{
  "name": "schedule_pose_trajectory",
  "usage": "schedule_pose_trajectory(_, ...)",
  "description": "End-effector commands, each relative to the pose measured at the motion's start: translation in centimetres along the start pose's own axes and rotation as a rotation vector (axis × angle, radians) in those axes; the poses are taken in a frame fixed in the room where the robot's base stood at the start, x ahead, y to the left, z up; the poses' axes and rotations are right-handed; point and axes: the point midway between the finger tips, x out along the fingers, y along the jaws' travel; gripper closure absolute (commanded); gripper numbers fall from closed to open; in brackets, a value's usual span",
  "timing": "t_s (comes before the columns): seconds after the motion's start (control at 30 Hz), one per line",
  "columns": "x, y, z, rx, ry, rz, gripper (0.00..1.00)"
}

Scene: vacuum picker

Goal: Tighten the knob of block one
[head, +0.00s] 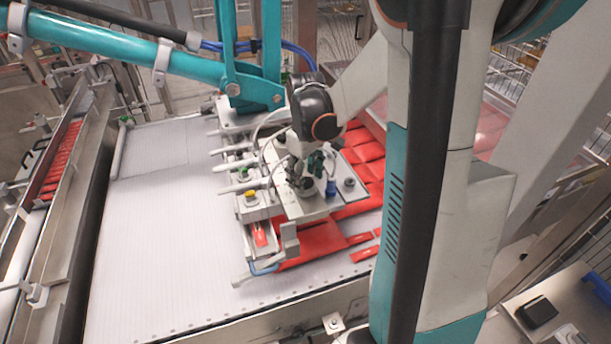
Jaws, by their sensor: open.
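The vacuum picker's grey plate (315,207) lies over the red packs in the middle of the head view. A dark round knob (306,187) stands on the plate below my gripper, and another dark knob (349,184) stands to its right. Which knob belongs to block one I cannot tell. My gripper (305,174) points down over the plate, close to the nearer knob. It is open; its fingers are small and partly hidden by the wrist and plate parts. Whether it touches the knob I cannot tell.
A white ribbed conveyor (160,220) is clear on the left. Red packs (366,160) lie beside and beneath the picker. White handles (236,165) stick out on the plate's left. A teal picker arm (110,40) crosses above. My own arm hides the right side.

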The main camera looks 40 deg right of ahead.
Motion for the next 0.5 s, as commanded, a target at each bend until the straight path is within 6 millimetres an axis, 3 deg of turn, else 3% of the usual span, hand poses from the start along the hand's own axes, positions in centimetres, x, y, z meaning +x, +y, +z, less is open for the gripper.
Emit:
schedule_pose_trajectory(0.3,0.28,-0.01,0.01,0.0,0.0,0.0,0.46)
schedule_pose_trajectory(0.37,0.28,0.0,0.01,0.0,0.0,0.0,0.57)
schedule_pose_trajectory(0.5,0.27,0.0,0.01,0.0,0.0,0.0,0.89)
